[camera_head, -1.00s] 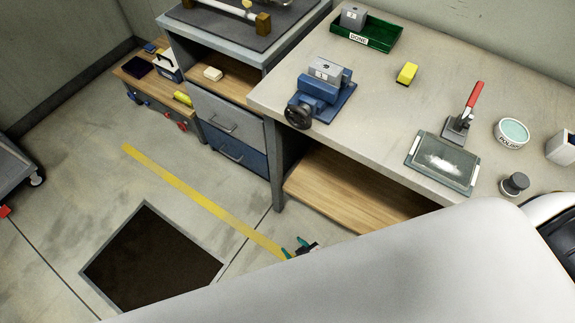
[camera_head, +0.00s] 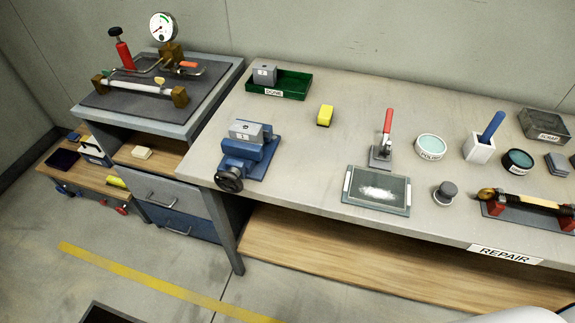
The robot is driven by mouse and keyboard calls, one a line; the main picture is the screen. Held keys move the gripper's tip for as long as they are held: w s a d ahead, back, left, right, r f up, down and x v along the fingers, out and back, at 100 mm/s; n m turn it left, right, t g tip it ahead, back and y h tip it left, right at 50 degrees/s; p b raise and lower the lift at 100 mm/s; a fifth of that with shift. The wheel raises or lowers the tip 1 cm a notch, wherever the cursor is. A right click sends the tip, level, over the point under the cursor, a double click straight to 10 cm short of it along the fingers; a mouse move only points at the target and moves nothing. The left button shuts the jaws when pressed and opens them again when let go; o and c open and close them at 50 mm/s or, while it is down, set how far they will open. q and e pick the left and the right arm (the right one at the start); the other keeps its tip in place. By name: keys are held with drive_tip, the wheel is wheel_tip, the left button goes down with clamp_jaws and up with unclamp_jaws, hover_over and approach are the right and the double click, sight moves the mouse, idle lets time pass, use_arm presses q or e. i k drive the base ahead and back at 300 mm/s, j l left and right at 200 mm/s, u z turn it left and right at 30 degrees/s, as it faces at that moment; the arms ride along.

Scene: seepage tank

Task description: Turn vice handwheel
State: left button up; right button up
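The blue vice (camera_head: 246,158) stands near the left front corner of the workbench. A grey metal block (camera_head: 250,131) with a small label sits in or on its jaws; I cannot tell how tightly it is clamped. The vice's dark round handwheel (camera_head: 230,180) faces the front edge of the bench. Nothing touches the handwheel. Neither of my grippers shows in the head view. Only a small pale part of my own body shows at the bottom right.
The workbench (camera_head: 292,190) also holds a green tray (camera_head: 292,84) with a grey block, a yellow block (camera_head: 325,115), a red-handled clamp (camera_head: 385,140) and a glass plate (camera_head: 377,190). A gauge rig (camera_head: 162,60) stands on the cabinet at left. Bench space right of the vice is clear.

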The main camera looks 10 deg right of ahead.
sight(230, 178)
drive_tip(key=i+j+z, duration=0.15)
drive_tip(key=j+z, duration=0.3)
drive_tip(key=i+j+z, duration=0.15)
drive_tip(key=j+z, duration=1.25)
drive_tip(key=l, duration=0.1)
